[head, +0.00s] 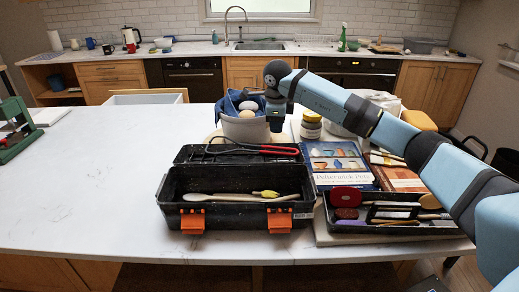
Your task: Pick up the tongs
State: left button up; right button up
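The tongs (278,151) have red handles at the right and a dark wire-like part at the left. They lie across the rear part of the open black toolbox (235,216). My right arm reaches in from the right, and my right gripper (276,122) points down behind and above the tongs, beside a grey pot. It appears apart from the tongs in the picture. Its fingers are small and dark, so I cannot tell how far they are open. My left gripper is not in view.
The toolbox holds a pale wooden tool (230,197) and has orange latches. The grey pot (243,128) with a blue cloth and egg-like items stands behind it. Books (338,165) and a black tray (390,228) of tools lie at the right.

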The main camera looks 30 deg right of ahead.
jog(key=x, duration=0.8)
jog(key=shift+w+a+f+p, duration=0.15)
jog(key=shift+a+p, duration=0.2)
grip_shut()
